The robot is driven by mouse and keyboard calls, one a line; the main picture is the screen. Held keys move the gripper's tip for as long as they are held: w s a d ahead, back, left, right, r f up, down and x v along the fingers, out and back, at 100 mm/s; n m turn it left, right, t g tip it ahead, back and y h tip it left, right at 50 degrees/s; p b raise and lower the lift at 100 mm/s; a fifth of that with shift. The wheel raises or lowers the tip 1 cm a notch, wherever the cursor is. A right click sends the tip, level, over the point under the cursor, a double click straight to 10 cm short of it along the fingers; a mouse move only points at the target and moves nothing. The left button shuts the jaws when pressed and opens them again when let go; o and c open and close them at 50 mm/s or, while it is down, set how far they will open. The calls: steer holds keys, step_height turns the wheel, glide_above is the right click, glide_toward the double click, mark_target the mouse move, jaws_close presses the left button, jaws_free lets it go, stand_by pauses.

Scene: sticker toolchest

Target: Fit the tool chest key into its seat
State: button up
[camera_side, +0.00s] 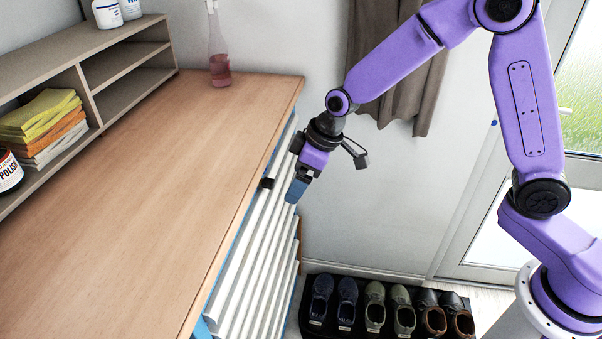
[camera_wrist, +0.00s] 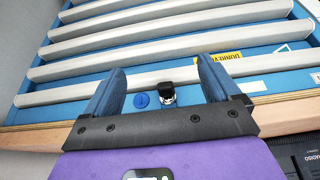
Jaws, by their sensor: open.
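The tool chest key has a black head (camera_wrist: 166,88) over a bright metal collar, and stands out from the blue front panel of the tool chest (camera_wrist: 187,91). In the side view, a small black piece (camera_side: 266,183) at the chest's upper edge looks like the same key. How deep it sits in its seat cannot be told; the seat is hidden behind it. My gripper (camera_wrist: 160,66) is open, with one blue finger on each side of the key and a gap to both. In the side view my gripper (camera_side: 295,190) points down in front of the chest.
A round blue disc (camera_wrist: 141,100) lies left of the key on the panel. Long pale drawer handles (camera_wrist: 155,51) and a yellow label (camera_wrist: 219,56) are beyond. The wooden top (camera_side: 150,180) is mostly clear. Shoes (camera_side: 375,307) stand on the floor.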

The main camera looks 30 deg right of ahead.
steer(key=v, duration=1.6)
steer(key=s+d+f+n+g+h, duration=0.1)
steer(key=s+d, duration=0.3)
steer(key=s, duration=0.5)
steer(key=s+d+f+n+g+h, duration=0.1)
steer(key=s+d+f, duration=0.2)
steer(key=s, duration=0.6)
steer(key=s+d+f+n+g, duration=0.1)
steer(key=s+d+f, duration=0.3)
steer(key=s, duration=0.5)
steer(key=shift+d+n+h, duration=0.3)
steer(key=shift+h, duration=0.1)
